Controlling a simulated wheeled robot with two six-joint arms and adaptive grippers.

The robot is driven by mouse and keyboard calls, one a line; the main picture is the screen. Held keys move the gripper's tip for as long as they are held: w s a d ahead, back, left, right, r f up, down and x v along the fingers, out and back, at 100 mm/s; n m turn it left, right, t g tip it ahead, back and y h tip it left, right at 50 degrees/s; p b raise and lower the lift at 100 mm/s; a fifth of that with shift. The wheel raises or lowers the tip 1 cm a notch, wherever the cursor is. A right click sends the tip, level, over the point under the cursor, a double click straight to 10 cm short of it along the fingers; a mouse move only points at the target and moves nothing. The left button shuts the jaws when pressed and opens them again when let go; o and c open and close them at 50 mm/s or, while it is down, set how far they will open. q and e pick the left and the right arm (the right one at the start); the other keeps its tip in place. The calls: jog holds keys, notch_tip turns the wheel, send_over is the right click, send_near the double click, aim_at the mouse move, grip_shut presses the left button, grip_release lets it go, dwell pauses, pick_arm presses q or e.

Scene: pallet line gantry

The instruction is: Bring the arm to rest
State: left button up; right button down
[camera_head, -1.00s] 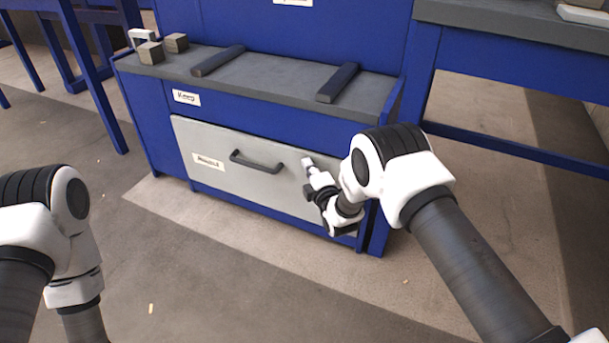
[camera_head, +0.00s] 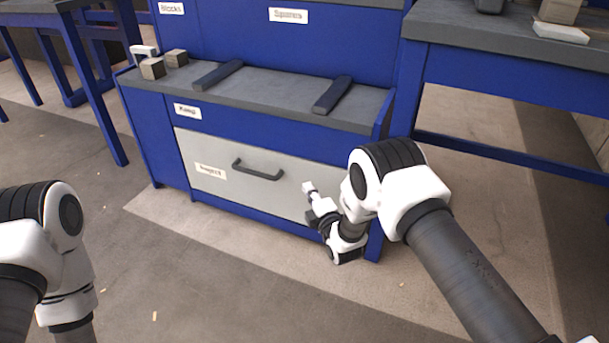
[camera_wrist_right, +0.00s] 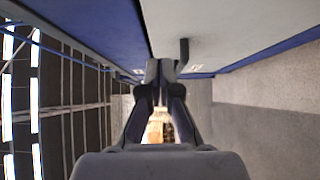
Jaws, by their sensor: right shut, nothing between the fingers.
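My right arm reaches in from the lower right. Its gripper (camera_head: 312,192) is small in the head view, in front of the right part of the grey drawer front (camera_head: 240,165). It is to the right of the dark drawer handle (camera_head: 257,170) and apart from it. In the right wrist view the fingers (camera_wrist_right: 160,72) are together and empty, with the handle (camera_wrist_right: 184,52) beyond them. My left arm shows at the left edge of the head view; its gripper is out of the picture.
The drawer sits in a blue workbench (camera_head: 150,130) and looks closed. Two dark bars (camera_head: 218,75) (camera_head: 333,94) and two small blocks (camera_head: 152,69) (camera_head: 176,58) lie on its top. Another blue table (camera_head: 500,75) stands at the right. Open floor (camera_head: 230,280) lies in front.

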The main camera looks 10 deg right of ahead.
jog(key=s+d+f+m+g+h+p, duration=0.1)
jog(key=s+d+f+m+g+p, duration=0.15)
jog(key=s, duration=0.65)
jog(key=s+d+f+m+g+h+p, duration=0.1)
jog(key=s+d+f+m+g+p, duration=0.2)
jog(key=s, duration=0.5)
jog(key=s+d+f+m+g+p, duration=0.15)
jog(key=s+g, duration=0.25)
jog(key=s, duration=0.5)
jog(key=s+d+f+m+g, duration=0.1)
jog(key=s+m+g, duration=0.9)
jog(key=s, duration=1.2)
pick_arm(q)
notch_tip(320, 180, up, 46)
jog(key=p, duration=3.8)
jog(key=shift+s, duration=0.2)
pick_arm(e)
notch_tip(320, 180, up, 38)
jog(key=m+t, duration=0.1)
jog(key=m, duration=0.2)
jog(key=shift+t+h, duration=0.35)
jog(key=shift+h, duration=0.05)
jog(key=shift+s+d+f, duration=0.1)
